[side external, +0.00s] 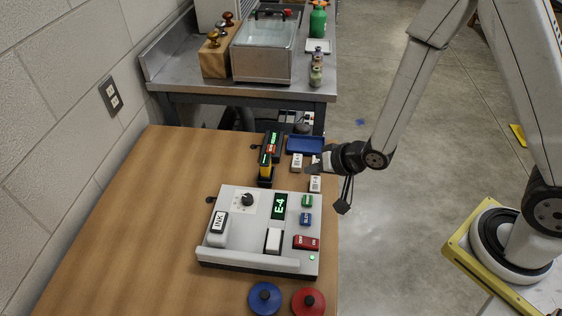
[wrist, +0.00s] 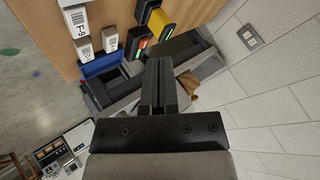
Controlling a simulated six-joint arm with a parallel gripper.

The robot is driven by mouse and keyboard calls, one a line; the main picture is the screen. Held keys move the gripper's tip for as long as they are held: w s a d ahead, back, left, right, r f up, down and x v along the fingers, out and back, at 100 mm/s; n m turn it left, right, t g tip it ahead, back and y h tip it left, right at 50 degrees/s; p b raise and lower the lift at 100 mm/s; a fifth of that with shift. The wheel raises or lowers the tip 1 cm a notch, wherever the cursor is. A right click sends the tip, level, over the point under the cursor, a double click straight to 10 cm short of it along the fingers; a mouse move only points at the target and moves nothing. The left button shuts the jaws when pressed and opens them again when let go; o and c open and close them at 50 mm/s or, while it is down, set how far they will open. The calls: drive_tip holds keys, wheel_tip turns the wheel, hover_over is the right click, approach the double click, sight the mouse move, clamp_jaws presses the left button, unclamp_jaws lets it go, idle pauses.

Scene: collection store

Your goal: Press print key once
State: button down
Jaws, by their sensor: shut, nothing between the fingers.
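A grey control box (side external: 228,262) sits on the wooden table with a green-lit display (side external: 279,206) reading E-4. It carries a dark knob (side external: 247,199), a white INK key (side external: 218,222), a plain white key (side external: 273,240), a green key (side external: 307,201), a blue key (side external: 308,219) and a red switch (side external: 306,242). I cannot make out which key is the print key. My gripper (side external: 314,167) is shut and empty, behind the box by the white labelled blocks, apart from the keys. In the wrist view my shut fingers (wrist: 160,66) point toward the table's far edge; the box is not visible there.
A yellow-and-black device (side external: 266,165) and a black unit with a lit display (side external: 272,143) stand behind the box. A blue tray (side external: 305,145) and white labelled blocks (side external: 297,160) lie nearby. Blue (side external: 264,297) and red (side external: 309,301) knobbed discs are in front. The table's left is clear.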

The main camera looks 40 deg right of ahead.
sight(310, 201)
drive_tip(key=shift+f, duration=0.25)
drive_tip(key=shift+f, duration=4.15)
